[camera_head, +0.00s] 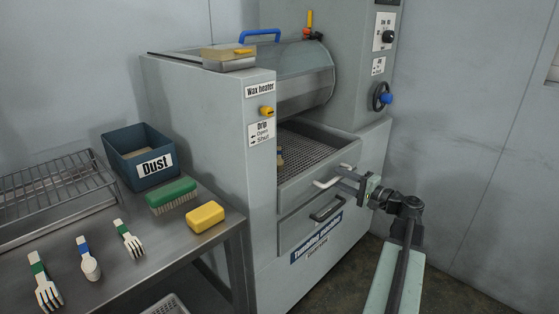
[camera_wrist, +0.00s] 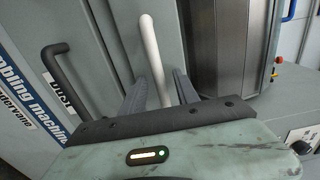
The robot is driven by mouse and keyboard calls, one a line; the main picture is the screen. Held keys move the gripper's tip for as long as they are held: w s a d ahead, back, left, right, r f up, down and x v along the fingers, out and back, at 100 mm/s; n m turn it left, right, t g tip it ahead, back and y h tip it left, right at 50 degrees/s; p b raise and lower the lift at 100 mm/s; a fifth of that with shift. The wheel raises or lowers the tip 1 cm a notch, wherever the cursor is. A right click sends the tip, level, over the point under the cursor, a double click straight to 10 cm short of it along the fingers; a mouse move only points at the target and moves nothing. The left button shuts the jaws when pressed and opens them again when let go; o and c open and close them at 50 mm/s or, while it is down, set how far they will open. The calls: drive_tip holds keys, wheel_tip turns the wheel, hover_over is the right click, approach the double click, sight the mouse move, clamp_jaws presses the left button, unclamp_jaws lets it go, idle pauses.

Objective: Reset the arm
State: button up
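The tumbling machine (camera_head: 210,115) stands in the middle of the head view. Its upper drawer has a white handle (camera_head: 327,183) and looks pulled partly out, with a mesh tray (camera_head: 300,147) inside. My gripper (camera_head: 347,174) is at the right end of this handle. In the wrist view the white handle (camera_wrist: 153,55) runs between my two dark fingers (camera_wrist: 162,85), with small gaps on either side. The gripper looks open around it. Whether a finger touches the handle is hard to tell.
The lower drawer has a black handle (camera_head: 326,208), close to my gripper. A metal table (camera_head: 115,270) at left holds a blue Dust bin (camera_head: 128,165), green brush (camera_head: 171,196), yellow sponge (camera_head: 205,216) and several utensils. Floor right of the machine looks clear.

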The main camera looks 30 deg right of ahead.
drive_tip(key=shift+o, duration=0.2)
idle(0.4)
drive_tip(key=v, duration=0.7)
idle(0.5)
